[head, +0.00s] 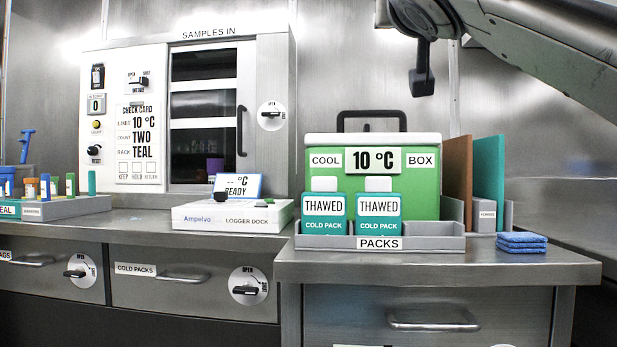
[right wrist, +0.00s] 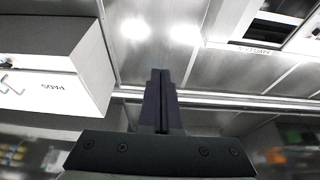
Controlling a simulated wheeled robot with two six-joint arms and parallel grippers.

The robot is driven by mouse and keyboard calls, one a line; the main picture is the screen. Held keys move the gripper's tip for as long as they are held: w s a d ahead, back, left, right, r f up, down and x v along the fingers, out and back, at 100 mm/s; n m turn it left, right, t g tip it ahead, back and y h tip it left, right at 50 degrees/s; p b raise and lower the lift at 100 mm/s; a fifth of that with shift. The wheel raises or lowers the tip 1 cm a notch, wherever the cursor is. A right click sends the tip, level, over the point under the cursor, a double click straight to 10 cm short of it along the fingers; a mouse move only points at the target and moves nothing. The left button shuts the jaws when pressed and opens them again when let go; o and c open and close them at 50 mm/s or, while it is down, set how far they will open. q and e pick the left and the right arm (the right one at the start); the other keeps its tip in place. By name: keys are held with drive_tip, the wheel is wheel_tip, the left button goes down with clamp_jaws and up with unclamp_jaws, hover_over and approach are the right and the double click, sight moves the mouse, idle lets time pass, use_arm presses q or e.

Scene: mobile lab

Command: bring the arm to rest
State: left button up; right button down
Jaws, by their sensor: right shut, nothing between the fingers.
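My right gripper (head: 422,82) hangs from the arm at the upper right of the head view, high above the counter. In the right wrist view its two dark fingers (right wrist: 159,100) are pressed together with nothing between them. It is apart from every object. My left gripper is in neither view.
A green cool box (head: 425,185) stands on the right counter behind a packs tray (head: 450,243) with two teal cold packs (head: 323,212). Folded blue cloths (head: 521,243) lie to the right. A logger dock (head: 210,218) and samples cabinet (head: 275,75) stand left. The counter's front right is clear.

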drive_tip(key=w+a+f+n+g+y+p, duration=0.2)
drive_tip(key=w+a+f+g, duration=0.15)
drive_tip(key=f, duration=0.35)
drive_tip(key=w+a+f+n+g+y+p, duration=0.2)
drive_tip(key=a+f+p, duration=0.15)
drive_tip(key=f, duration=0.45)
drive_tip(key=s+a+f+n+g+p, duration=0.1)
drive_tip(key=s+a+f+g+p, duration=0.15)
drive_tip(key=f, duration=0.55)
drive_tip(key=s+a+f+n+g+p, duration=0.1)
drive_tip(key=a+f+g, duration=0.15)
drive_tip(key=f, duration=0.45)
drive_tip(key=s+d+f+n+g+p, duration=0.15)
drive_tip(key=s+f+g+p, duration=0.3)
drive_tip(key=s+f, duration=0.6)
drive_tip(key=s+d+f+n+g+p, duration=0.1)
drive_tip(key=s+d+f+g+p, duration=0.15)
drive_tip(key=s+f+g, duration=0.6)
drive_tip(key=s+r+p, duration=0.2)
drive_tip(key=r+p, duration=1.5)
drive_tip(key=p, duration=0.2)
drive_tip(key=s+r+t+p, duration=0.1)
drive_tip(key=s+r+p, duration=0.2)
drive_tip(key=r+p, duration=1.4)
drive_tip(key=shift+s+d+r+p, duration=0.15)
drive_tip(key=shift+s+r+p, duration=0.2)
drive_tip(key=shift+p, duration=0.7)
